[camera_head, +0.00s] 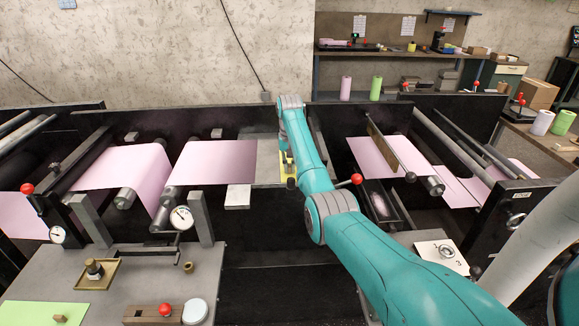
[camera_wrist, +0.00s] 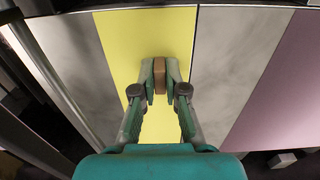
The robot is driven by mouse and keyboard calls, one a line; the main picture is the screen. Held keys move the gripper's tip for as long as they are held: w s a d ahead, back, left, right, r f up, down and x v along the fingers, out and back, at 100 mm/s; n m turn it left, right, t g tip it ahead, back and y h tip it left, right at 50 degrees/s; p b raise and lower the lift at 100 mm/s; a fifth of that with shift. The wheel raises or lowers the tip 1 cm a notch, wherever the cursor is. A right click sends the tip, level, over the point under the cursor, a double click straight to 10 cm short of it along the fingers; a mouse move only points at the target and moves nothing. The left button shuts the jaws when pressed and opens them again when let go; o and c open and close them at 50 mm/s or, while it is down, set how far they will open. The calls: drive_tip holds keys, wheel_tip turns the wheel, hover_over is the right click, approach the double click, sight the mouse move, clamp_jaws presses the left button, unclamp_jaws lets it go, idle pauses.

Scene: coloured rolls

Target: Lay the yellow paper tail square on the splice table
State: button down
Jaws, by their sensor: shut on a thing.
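The yellow paper tail (camera_wrist: 145,38) shows in the wrist view as a broad strip across the grey splice table (camera_wrist: 232,50), with bare grey on both sides. My gripper (camera_wrist: 160,78) is shut on a small brown block (camera_wrist: 159,76) over the yellow strip. Whether the block is fixed to the paper I cannot tell. The strip looks flat and roughly in line with the table's sides; contact with the table is unclear. In the head view my arm hides most of the yellow paper (camera_head: 284,165) and the gripper; the splice table (camera_head: 267,158) shows left of it.
A pink web (camera_head: 215,162) ends at the table's left side in the head view; another pink web (camera_head: 375,157) runs over rollers at right. A white block (camera_head: 237,196) hangs at the near edge. A dial gauge (camera_head: 182,217) stands at front left.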

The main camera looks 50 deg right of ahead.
drive_tip(key=c, duration=0.7)
unclamp_jaws()
drive_tip(key=shift+o, duration=0.2)
drive_tip(key=shift+r, duration=0.15)
drive_tip(key=shift+r, duration=2.85)
